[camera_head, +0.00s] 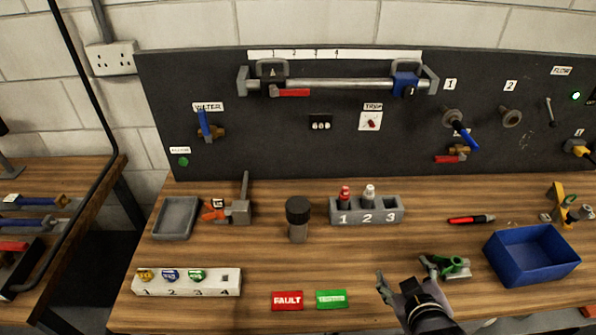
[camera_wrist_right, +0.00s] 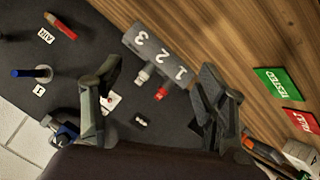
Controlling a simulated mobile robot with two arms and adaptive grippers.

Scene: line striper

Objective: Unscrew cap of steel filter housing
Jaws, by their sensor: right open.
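The steel filter housing (camera_head: 298,234) stands upright on the bench left of the numbered rack in the head view. Its dark ribbed cap (camera_head: 297,206) sits on top of the grey body. My right gripper (camera_head: 403,280) is at the front of the bench, to the right of the housing and apart from it. In the wrist view its two fingers (camera_wrist_right: 160,85) are spread with nothing between them. I cannot make out the housing in that view; a finger may hide it. My left gripper is not in view.
A numbered rack (camera_head: 365,216) with red and white bottles stands behind. FAULT (camera_head: 287,301) and green (camera_head: 331,299) cards lie in front. A green part (camera_head: 446,267) is close to my right gripper; a blue bin (camera_head: 530,253) is at right. Bench around the housing is clear.

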